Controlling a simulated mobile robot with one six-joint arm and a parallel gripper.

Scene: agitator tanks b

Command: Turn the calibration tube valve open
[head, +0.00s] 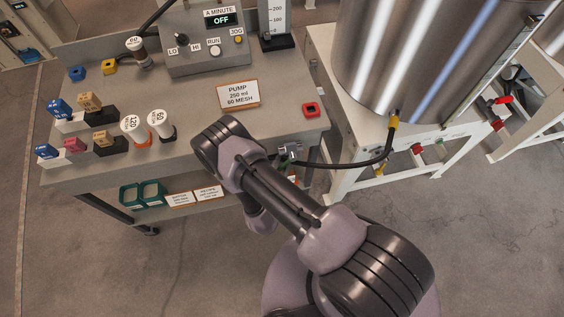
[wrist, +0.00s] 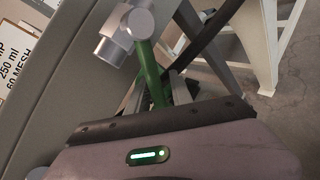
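The valve shows in the wrist view as a silver metal body (wrist: 128,28) with a long green lever (wrist: 149,72). The lever runs down from the body toward my gripper (wrist: 172,95), and its lower end passes behind the dark gripper edge. My gripper is right at the lever; whether the fingers touch or close on it is unclear. In the head view, metal fittings (head: 285,151) show at the bench's front right edge beside my wrist, which hides my fingers. The graduated calibration tube (head: 274,18) stands upright in a black base at the back of the bench.
A black hose (head: 350,163) runs from the fittings to a steel tank (head: 425,50) on a white frame. The pump box (head: 205,40) reads OFF.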

